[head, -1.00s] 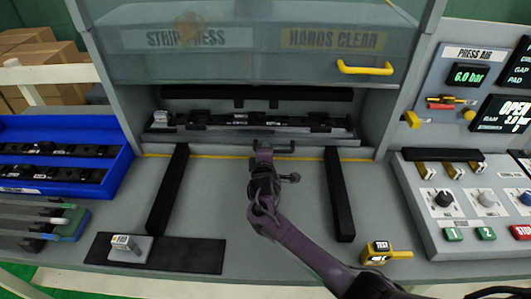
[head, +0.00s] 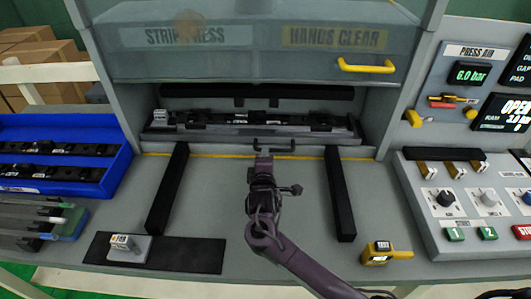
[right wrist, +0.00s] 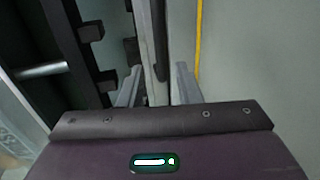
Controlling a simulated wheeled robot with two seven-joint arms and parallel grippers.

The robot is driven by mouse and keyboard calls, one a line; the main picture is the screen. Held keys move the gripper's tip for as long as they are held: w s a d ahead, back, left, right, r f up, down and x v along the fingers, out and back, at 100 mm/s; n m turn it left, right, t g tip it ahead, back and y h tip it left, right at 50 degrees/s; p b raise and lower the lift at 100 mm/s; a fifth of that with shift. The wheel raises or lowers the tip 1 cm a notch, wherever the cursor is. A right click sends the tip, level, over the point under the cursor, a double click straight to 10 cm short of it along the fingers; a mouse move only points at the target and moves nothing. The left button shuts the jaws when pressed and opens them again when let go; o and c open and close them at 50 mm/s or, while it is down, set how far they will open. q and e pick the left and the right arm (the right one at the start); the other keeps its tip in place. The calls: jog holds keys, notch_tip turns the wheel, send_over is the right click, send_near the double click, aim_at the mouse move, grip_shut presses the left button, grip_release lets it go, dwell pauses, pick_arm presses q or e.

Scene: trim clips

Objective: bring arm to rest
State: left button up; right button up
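My right gripper (head: 274,147) is purple with grey fingers. It is just in front of the press opening, near the middle of the yellow line. Its fingers are apart and I see nothing held between them. In the right wrist view the two fingertips (right wrist: 158,85) stand apart, with the edge of a grey rail seen past them. A dark strip with clips lies in the press nest (head: 190,141), behind the gripper. My left gripper is not in view.
The press guard (head: 262,66) with a yellow handle is raised. Two black bars (head: 167,190) (head: 340,195) flank the arm. A blue bin (head: 122,180) stands left, a control panel (head: 430,210) right. A grey block (head: 129,250) and yellow tester (head: 380,252) sit in front.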

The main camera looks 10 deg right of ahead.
jog(key=shift+v, duration=0.85)
